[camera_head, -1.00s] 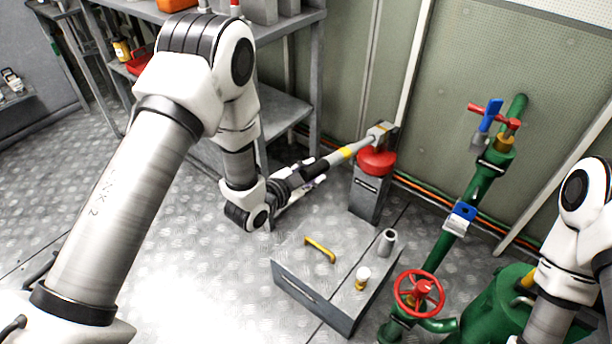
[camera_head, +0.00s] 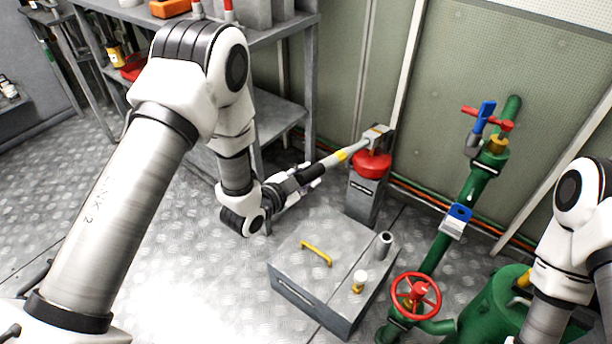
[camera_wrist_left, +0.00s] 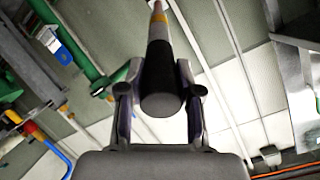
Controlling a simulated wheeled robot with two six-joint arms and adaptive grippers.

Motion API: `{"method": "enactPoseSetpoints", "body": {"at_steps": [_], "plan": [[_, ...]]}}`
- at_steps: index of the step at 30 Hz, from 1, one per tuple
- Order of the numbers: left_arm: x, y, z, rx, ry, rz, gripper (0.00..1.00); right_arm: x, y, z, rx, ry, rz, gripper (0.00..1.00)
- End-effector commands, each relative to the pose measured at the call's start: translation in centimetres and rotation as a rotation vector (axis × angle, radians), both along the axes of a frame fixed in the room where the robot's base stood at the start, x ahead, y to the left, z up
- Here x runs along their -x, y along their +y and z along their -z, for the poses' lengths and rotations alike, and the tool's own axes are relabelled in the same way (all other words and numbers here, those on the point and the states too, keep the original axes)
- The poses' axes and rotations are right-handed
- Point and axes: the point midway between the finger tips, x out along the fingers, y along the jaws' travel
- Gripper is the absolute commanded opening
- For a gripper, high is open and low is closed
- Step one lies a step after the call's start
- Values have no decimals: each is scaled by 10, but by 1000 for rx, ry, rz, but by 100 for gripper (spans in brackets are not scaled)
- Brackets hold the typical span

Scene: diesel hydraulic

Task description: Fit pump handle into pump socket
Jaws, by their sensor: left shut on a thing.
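The pump handle is a long grey bar (camera_head: 354,149) with a yellow band and a black grip. My left gripper (camera_head: 308,178) is shut on the black grip. The left wrist view shows the grip (camera_wrist_left: 161,82) between the two fingers, with the bar pointing away. In the head view the bar's far end meets a grey block (camera_head: 377,134) above a red dome (camera_head: 373,165). Whether it is inserted there I cannot tell. A short open grey tube (camera_head: 384,244) stands on the grey box; which part is the pump socket is unclear. My right gripper is out of view.
The grey box (camera_head: 300,287) stands on the floor with a yellow handle (camera_head: 316,251) and a white-topped cap (camera_head: 360,281). Green pipe (camera_head: 441,243) with a red wheel (camera_head: 416,296) stands to its right. A grey shelf (camera_head: 277,118) is behind my left arm.

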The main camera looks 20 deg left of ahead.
Motion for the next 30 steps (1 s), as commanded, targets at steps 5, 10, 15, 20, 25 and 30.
{"method": "enactPoseSetpoints", "body": {"at_steps": [5, 10, 15, 20, 25, 30], "plan": [[0, 0, -1, 1, -3, 0, 0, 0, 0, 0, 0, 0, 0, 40], [-1, 0, -2, 1, -3, 0, 0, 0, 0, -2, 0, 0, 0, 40], [-1, 0, -1, 1, -3, 0, 0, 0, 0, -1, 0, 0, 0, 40], [-2, 0, -1, 0, -3, 0, 0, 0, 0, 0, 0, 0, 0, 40], [-5, -2, 1, 0, -2, 0, 0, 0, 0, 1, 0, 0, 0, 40], [-7, -2, 1, 0, -1, 0, 0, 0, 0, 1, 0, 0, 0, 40]]}}
